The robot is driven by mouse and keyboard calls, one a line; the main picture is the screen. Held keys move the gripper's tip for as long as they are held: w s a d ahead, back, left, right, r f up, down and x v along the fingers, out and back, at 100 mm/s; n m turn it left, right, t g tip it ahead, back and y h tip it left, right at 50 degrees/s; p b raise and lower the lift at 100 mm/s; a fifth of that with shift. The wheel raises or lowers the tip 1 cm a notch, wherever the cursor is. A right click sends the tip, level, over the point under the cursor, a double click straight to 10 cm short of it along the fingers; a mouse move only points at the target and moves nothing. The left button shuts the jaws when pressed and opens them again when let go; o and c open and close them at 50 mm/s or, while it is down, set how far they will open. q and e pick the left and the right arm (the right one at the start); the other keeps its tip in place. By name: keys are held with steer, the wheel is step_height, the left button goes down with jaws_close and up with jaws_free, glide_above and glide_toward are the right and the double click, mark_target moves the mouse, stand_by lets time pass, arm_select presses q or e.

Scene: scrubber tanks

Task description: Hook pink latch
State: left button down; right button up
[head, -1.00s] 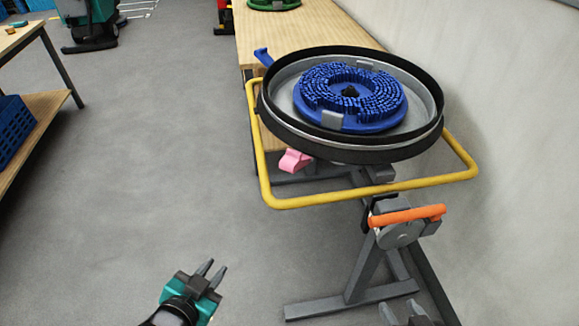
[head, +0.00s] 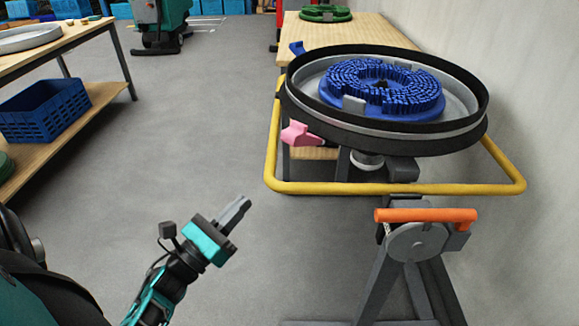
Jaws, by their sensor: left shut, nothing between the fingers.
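The pink latch (head: 300,134) sticks out at the left underside of the round black-rimmed scrubber deck (head: 385,134), just inside the yellow frame bar. How it engages the deck cannot be seen. My left gripper (head: 240,207) is shut and empty. It is in the air to the lower left of the latch, clearly apart from it and outside the yellow frame (head: 390,189). My right gripper is not in view.
The deck holds a blue brush (head: 382,88) and sits on a grey stand with an orange handle (head: 426,215). A blue lever (head: 297,47) is at its back left. A workbench (head: 365,32) stands behind. Open floor lies left.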

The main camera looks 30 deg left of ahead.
arm_select(q)
glide_toward(303, 135)
step_height(303, 135, down, 4)
steer(key=w+a, duration=0.2)
steer(key=w, duration=0.1)
steer(key=r+p, duration=0.1)
steer(key=w+r+p, duration=0.1)
steer(key=r, duration=0.1)
steer(key=shift+r, duration=0.35)
